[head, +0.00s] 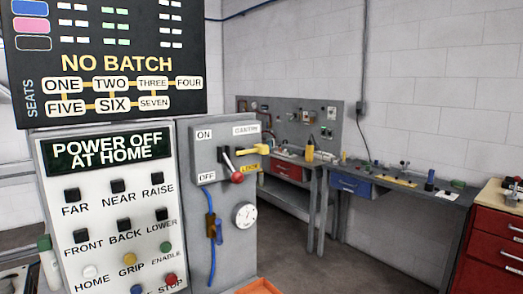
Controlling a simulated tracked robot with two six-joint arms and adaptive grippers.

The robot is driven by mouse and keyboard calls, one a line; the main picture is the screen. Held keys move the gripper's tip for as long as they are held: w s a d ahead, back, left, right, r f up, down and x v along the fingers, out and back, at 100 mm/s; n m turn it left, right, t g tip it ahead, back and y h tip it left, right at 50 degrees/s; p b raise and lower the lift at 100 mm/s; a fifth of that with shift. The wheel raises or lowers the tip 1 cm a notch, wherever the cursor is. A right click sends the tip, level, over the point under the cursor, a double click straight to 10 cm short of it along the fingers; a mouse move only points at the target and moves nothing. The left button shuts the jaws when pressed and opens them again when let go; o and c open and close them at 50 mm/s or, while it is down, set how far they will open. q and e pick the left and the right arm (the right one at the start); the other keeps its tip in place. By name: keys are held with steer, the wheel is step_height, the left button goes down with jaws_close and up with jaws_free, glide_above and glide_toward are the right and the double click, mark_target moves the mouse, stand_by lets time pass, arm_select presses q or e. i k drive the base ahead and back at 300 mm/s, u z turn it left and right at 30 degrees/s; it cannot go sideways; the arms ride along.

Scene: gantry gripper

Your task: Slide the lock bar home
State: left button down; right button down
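The yellow lock bar (254,151) sticks out from the right part of the grey switch box (206,176), beside a yellow label (251,166) that seems to read LOCK. Its inner end is close to the black switch lever; I cannot tell whether they touch. The lever's red knob (237,177) is low, on the OFF side. The box is marked ON at top left, OFF at bottom left and GANTRY at top right. Neither of my grippers is in view.
The control panel (108,204) reads POWER OFF AT HOME. Above it a black board (110,105) reads NO BATCH. An orange tray (259,287) is low in front. Workbenches (395,190) stand behind; floor between is clear.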

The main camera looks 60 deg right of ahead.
mark_target(260, 149)
steer(key=z, duration=0.15)
steer(key=k, duration=1.05)
steer(key=z, duration=0.7)
steer(key=i, duration=1)
steer(key=u, duration=0.1)
